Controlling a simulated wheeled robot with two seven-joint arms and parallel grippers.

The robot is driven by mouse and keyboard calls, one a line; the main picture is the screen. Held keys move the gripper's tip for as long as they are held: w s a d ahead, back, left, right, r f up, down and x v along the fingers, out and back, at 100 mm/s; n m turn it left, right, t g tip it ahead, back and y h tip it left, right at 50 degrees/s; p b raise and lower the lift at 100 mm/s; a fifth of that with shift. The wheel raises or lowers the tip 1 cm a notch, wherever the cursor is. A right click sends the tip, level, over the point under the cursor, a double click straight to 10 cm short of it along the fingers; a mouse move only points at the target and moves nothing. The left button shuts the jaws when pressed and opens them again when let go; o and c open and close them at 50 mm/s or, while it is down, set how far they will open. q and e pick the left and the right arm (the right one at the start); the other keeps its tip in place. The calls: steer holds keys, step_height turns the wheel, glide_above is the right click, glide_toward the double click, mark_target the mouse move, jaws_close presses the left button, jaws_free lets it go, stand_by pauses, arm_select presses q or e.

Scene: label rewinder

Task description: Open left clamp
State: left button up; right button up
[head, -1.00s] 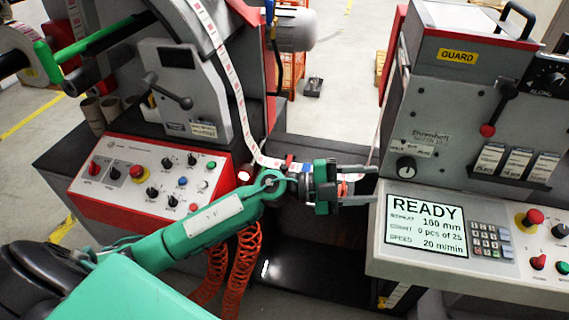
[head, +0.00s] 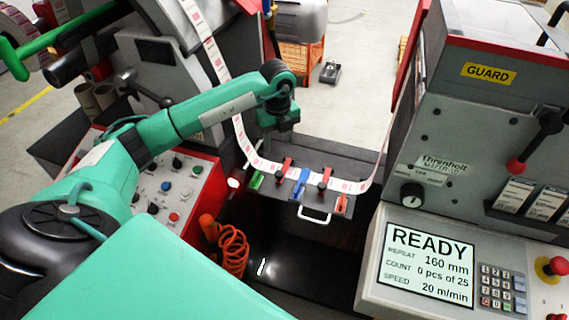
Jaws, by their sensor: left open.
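The splice table (head: 325,160) stands between the two machines, with the printed label web (head: 240,135) crossing it. Two small clamps with red levers sit along the web: the left clamp (head: 285,164) and the right clamp (head: 325,177). Between and beside them are a green piece (head: 256,181), a blue piece (head: 300,182) and an orange piece (head: 342,203). My left gripper (head: 280,118) is open and empty, seen end-on above and behind the left clamp, apart from it; its fingers are hard to make out. My right gripper is out of view.
A grey cabinet with a READY screen (head: 428,265) and a red-edged guard (head: 490,72) stands at the right. A red-framed button panel (head: 165,190) is at the left, partly behind my arm. An orange coiled hose (head: 232,248) hangs below. A white handle (head: 314,215) fronts the table.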

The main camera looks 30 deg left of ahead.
arm_select(q)
steer(key=p, duration=0.1)
glide_toward(279, 173)
steer(key=shift+s+f, duration=0.1)
steer(key=shift+s, duration=0.05)
step_height(279, 173, down, 4)
steer(key=shift+r+p, duration=0.15)
steer(key=shift+p, duration=0.25)
step_height(279, 173, down, 4)
steer(key=shift+r+p, duration=0.2)
steer(key=shift+p, duration=0.1)
steer(key=shift+f, duration=0.55)
jaws_close()
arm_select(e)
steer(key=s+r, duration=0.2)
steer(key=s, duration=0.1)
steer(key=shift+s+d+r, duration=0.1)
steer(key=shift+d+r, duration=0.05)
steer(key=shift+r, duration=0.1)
